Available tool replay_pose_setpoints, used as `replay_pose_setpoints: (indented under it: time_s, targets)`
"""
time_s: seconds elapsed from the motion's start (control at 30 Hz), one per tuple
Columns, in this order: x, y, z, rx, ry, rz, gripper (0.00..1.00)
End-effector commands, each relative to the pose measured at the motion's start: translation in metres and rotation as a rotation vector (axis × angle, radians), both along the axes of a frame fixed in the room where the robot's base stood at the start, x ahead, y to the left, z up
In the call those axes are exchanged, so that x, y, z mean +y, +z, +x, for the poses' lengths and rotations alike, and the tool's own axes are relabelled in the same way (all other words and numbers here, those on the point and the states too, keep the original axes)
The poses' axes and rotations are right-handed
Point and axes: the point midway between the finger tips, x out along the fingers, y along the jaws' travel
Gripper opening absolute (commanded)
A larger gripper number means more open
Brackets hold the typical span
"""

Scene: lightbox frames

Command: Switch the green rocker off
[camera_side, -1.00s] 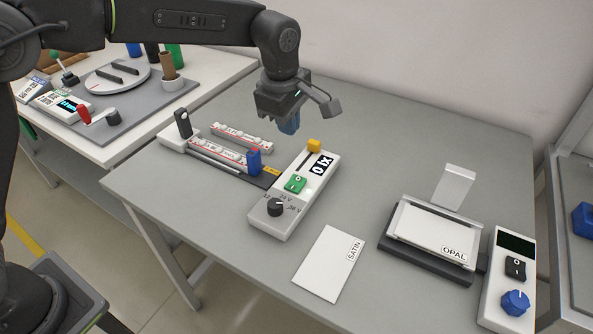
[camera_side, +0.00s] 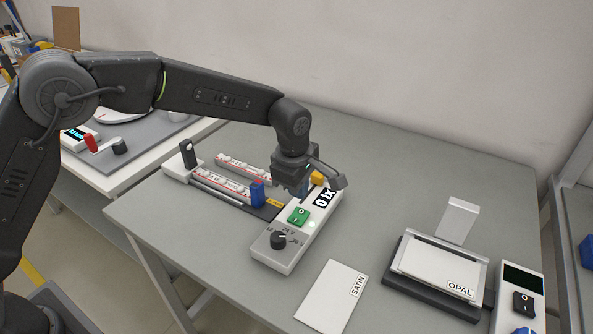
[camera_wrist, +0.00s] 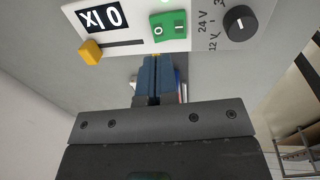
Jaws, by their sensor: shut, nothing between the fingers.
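The green rocker (camera_side: 298,215), marked O and I, sits on a white control box (camera_side: 285,258) between a black knob and a yellow slider. In the wrist view the rocker (camera_wrist: 168,25) lies ahead of the fingertips. I cannot tell for certain which end is pressed. A small pale lamp (camera_side: 312,224) glows beside it. My gripper (camera_side: 300,192) is low over the far part of the box, behind the rocker. In the wrist view my gripper (camera_wrist: 154,60) has its blue fingers shut and empty, apart from the rocker in the picture.
The yellow slider knob (camera_side: 317,178) and black voltage knob (camera_side: 278,240) flank the rocker. A rail fixture with a blue block (camera_side: 257,192) stands left. A SATIN card (camera_side: 332,297), the OPAL stand (camera_side: 440,270) and another control box (camera_side: 518,288) lie right.

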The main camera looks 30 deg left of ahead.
Motion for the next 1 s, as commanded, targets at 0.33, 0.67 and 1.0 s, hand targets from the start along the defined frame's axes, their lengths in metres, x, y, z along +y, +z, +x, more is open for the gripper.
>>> replay_pose_setpoints:
  time_s: [0.33,0.67,1.0]
  targets:
    - [0.000,-0.051,0.007,0.001,0.000,0.000,0.00]
    - [0.000,-0.058,0.008,-0.002,0.000,-0.001,0.00]
    - [0.000,-0.064,0.010,0.000,0.000,0.000,0.00]
